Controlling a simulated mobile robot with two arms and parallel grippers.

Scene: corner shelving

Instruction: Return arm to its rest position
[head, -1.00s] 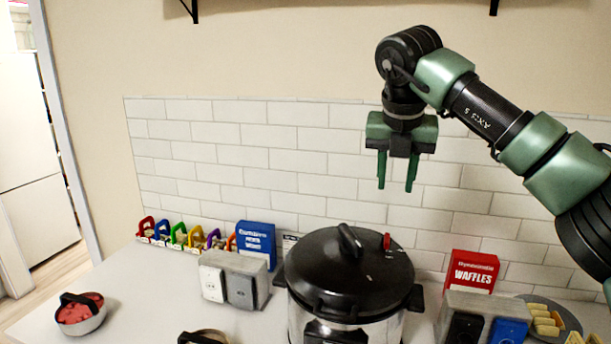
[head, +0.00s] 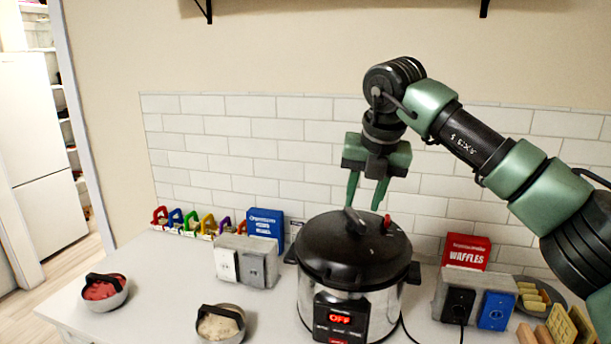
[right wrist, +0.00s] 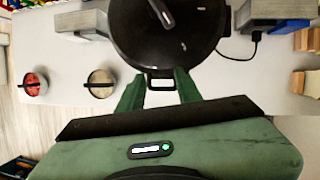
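My right arm reaches in from the right in the head view. Its green and black gripper (head: 366,202) points down in front of the tiled wall, just over the lid of the pressure cooker (head: 350,250). The two fingers are apart with nothing between them. In the right wrist view the open gripper (right wrist: 158,84) shows empty, with the black lid of the cooker (right wrist: 170,35) beyond the fingertips. The cooker's lid is on and its red display reads OFF. My left gripper is in neither view.
A grey outlet block (head: 245,262) and blue box (head: 265,225) stand left of the cooker. At the right are another outlet block (head: 472,300), a red waffles box (head: 466,251) and a food plate (head: 540,290). Two handled bowls (head: 105,291) (head: 220,323) sit front left. Shelf brackets hang above.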

